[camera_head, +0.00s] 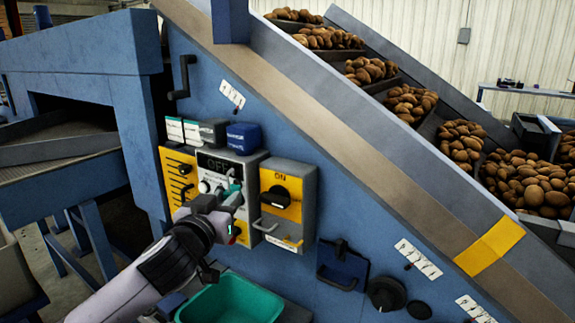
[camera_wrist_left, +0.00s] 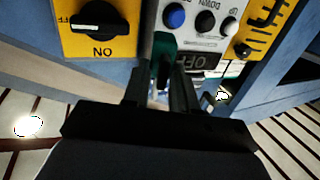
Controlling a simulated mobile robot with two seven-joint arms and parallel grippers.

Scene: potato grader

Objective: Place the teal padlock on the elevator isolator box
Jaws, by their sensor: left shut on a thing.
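The isolator box (camera_head: 288,205) is grey with a yellow face, a black rotary handle and an ON mark; it is mounted on the blue machine side. In the left wrist view the isolator box (camera_wrist_left: 120,45) appears upside down at top left, its handle lying crosswise toward OFF. My left gripper (camera_head: 230,195) is in front of the control box, left of the isolator box. It is shut on the teal padlock (camera_head: 236,186), which shows dark green between the fingers in the left wrist view (camera_wrist_left: 162,55). Most of the padlock is hidden. My right gripper is not in view.
The control box (camera_head: 212,162) has an OFF display and buttons. A teal tray (camera_head: 270,318) is below my left arm. A blue holder (camera_head: 342,266) and a black knob (camera_head: 386,293) sit lower right.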

